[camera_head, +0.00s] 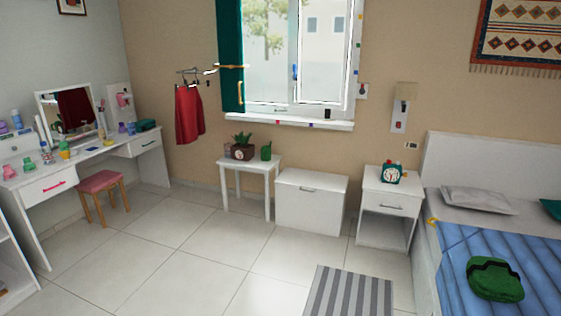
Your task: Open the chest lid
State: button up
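The white chest (309,212) stands on the tiled floor against the beige wall, below the window. Its lid (312,179) is down, so the chest looks closed. The chest is between a small white table and a white nightstand. My gripper and arm are not in view.
A plant table (250,162) stands left of the chest, a nightstand (391,187) with a teal clock right of it. A striped rug (345,292) lies in front. The bed (456,262) is at right, a pink stool (102,182) at left. Tiled floor before the chest is clear.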

aim_at(314, 180)
jog(key=i+z, duration=0.1)
jog(key=i, duration=0.7)
jog(key=i+j+z, duration=0.1)
jog(key=i, duration=0.7)
jog(key=i+j, duration=0.15)
jog(key=i, duration=0.6)
jog(key=i+u, duration=0.1)
jog(key=i, duration=0.4)
jog(key=i+u, duration=0.1)
jog(key=i, duration=0.4)
jog(key=i+l+u, duration=0.1)
jog(key=i, duration=0.4)
jog(key=i+l+u, duration=0.1)
jog(key=i, duration=0.35)
jog(key=i+l+u, duration=0.1)
jog(key=i, duration=0.4)
jog(key=i+l+u, duration=0.1)
jog(key=i, duration=0.4)
jog(key=l, duration=0.15)
